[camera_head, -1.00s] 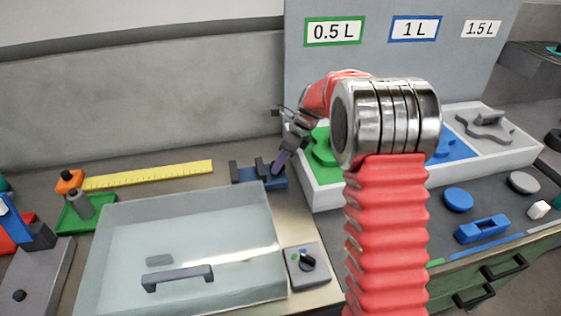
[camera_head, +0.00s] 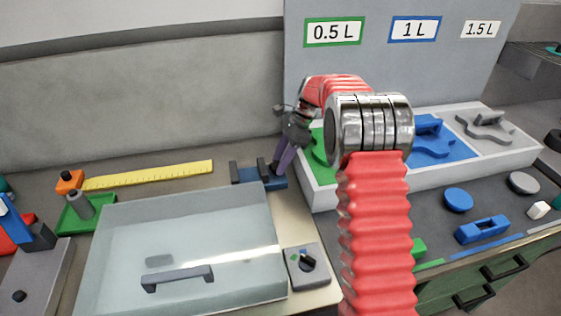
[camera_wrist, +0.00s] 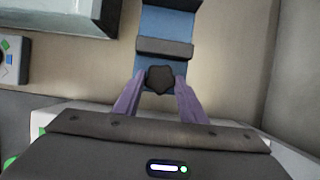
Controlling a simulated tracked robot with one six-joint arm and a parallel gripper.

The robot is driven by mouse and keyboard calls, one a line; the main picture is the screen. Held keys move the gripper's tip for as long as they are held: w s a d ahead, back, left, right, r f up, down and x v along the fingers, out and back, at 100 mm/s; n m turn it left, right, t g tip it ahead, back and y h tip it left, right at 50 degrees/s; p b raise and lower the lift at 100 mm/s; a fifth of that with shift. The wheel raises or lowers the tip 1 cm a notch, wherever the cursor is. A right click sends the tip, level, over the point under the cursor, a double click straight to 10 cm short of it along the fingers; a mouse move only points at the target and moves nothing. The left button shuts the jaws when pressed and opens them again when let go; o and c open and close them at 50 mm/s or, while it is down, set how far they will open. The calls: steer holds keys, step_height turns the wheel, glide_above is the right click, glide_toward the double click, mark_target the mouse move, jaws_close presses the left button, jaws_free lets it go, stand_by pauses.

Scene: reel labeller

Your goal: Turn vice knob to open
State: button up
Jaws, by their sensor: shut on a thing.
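The vice is a small blue block with dark jaws (camera_head: 246,174) at the back of the bench, left of the white tray. In the wrist view its blue body (camera_wrist: 168,22) and a dark grey jaw bar (camera_wrist: 164,48) show above my fingers. The vice knob (camera_wrist: 159,79) is dark and many-sided, at the near end of the vice. My gripper (camera_wrist: 159,92) has its two purple fingers on either side of the knob, shut on it. In the head view my gripper (camera_head: 279,167) reaches down to the vice's right end, and the knob is hidden there.
A clear-lidded box (camera_head: 190,235) with a handle stands in front of the vice. A small switch box (camera_head: 306,268) is to its right. A white tray (camera_head: 325,197) with coloured sections is right of my gripper. A yellow ruler (camera_head: 150,175) lies left of the vice.

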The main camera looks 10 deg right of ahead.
steer(key=n, duration=0.2)
steer(key=n+g, duration=0.1)
steer(key=shift+w+n, duration=0.3)
steer(key=shift+n, duration=0.1)
steer(key=n+g, duration=0.1)
steer(key=n, duration=0.1)
steer(key=n+h, duration=0.1)
steer(key=n, duration=0.1)
steer(key=shift+w+a+g, duration=0.15)
steer(key=shift+g, duration=0.25)
steer(key=shift+n, duration=0.6)
steer(key=shift+a+g, duration=0.1)
steer(key=shift+g, duration=0.2)
steer(key=shift+a+f, duration=0.15)
steer(key=shift+f, duration=0.05)
steer(key=o, duration=1.1)
steer(key=shift+r, duration=0.15)
steer(key=shift+c, duration=0.2)
steer(key=shift+d+r, duration=0.2)
steer(key=shift+d, duration=0.05)
